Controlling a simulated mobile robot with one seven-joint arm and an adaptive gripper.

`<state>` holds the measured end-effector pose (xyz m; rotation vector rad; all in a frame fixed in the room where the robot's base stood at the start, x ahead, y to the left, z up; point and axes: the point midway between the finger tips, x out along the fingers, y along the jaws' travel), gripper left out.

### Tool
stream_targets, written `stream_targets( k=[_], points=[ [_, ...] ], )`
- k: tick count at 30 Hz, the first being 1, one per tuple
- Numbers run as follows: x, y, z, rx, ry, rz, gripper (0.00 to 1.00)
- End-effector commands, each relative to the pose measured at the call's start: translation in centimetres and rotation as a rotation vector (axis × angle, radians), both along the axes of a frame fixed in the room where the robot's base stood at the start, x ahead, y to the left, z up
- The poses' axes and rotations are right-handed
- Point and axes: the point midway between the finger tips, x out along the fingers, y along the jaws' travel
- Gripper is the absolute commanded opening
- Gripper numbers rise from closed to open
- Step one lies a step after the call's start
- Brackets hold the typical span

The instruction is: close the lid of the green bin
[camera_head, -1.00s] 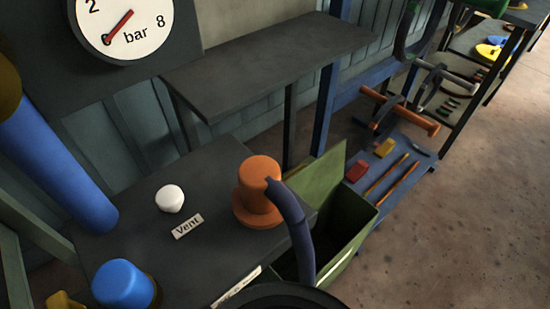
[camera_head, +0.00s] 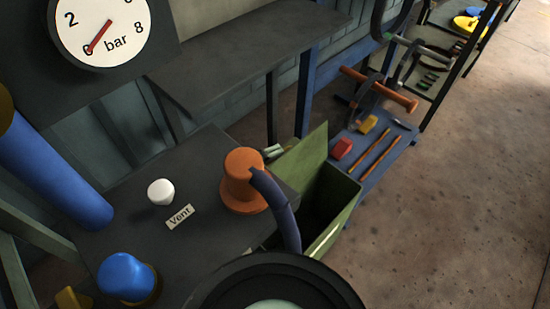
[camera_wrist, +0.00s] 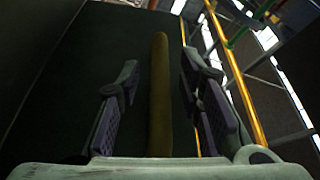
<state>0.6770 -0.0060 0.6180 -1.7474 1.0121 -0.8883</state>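The green bin (camera_head: 345,196) stands on the floor to the right of the dark bench in the head view. Its lid (camera_head: 304,158) stands up, tilted open, on the bin's left side, and the dark inside of the bin shows. In the wrist view my gripper (camera_wrist: 160,72) is open, with its two fingers apart. An olive bar or edge (camera_wrist: 160,100) runs between the fingers, with gaps on both sides; I cannot tell for sure whether it is the lid's edge. Pale pieces behind the lid in the head view look like my fingertips.
An orange flanged post (camera_head: 243,180) with a dark blue curved handle stands close left of the bin. A white knob (camera_head: 161,192) and a blue knob (camera_head: 127,277) sit on the bench. A low blue shelf (camera_head: 375,165) with tools stands behind. Floor at right is clear.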

Motion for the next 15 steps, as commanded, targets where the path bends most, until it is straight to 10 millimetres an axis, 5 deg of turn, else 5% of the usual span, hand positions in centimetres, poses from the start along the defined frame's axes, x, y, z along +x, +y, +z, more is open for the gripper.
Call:
stream_targets(
  k=[4, 15],
  points=[
    [0.0, 0.02, -0.02, 0.0, 0.0, 0.0, 0.32],
    [-0.01, 0.04, -0.01, 0.0, 0.0, 0.0, 0.07]
  ],
)
